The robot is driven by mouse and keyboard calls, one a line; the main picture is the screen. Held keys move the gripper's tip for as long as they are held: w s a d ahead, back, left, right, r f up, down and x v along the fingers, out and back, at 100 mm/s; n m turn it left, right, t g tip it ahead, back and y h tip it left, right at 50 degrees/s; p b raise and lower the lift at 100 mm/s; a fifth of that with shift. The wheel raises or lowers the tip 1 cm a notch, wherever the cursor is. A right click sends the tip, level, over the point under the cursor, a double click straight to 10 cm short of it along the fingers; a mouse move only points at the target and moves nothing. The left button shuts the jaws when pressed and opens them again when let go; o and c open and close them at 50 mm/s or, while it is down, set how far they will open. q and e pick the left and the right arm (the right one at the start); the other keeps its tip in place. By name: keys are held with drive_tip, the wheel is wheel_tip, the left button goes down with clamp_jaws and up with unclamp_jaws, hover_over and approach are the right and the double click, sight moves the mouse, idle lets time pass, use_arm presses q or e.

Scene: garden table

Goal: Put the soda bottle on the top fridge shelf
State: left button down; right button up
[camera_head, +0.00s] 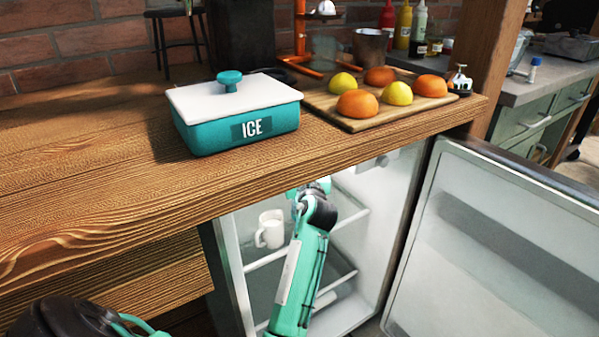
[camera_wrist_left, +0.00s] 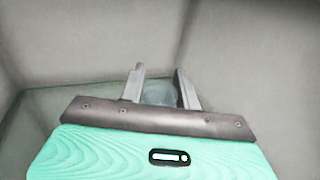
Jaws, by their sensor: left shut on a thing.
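My left gripper (camera_wrist_left: 161,80) is inside the fridge, shut on a bluish, see-through rounded thing (camera_wrist_left: 160,94), which I take to be the soda bottle. Only a small part of it shows between the fingers, so its tilt and whether it touches a shelf cannot be told. In the head view my arm reaches into the open fridge, and the gripper and bottle are hidden beyond the wrist and under the tabletop. The top fridge shelf (camera_head: 262,259) is a pale-edged shelf with a white mug (camera_head: 270,231) at its left. My right gripper is not in view.
The wooden table edge (camera_head: 400,150) overhangs the fridge opening. The fridge door (camera_head: 490,255) stands open on the right. On the table are a teal ICE box (camera_head: 195,138) and a cutting board (camera_head: 372,123) with several fruits. A lower shelf (camera_head: 335,287) shows below.

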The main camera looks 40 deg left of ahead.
use_arm(q)
drive_tip(key=shift+f, duration=0.1)
idle(0.4)
drive_tip(key=c, duration=1)
unclamp_jaws()
drive_tip(key=shift+f, duration=0.1)
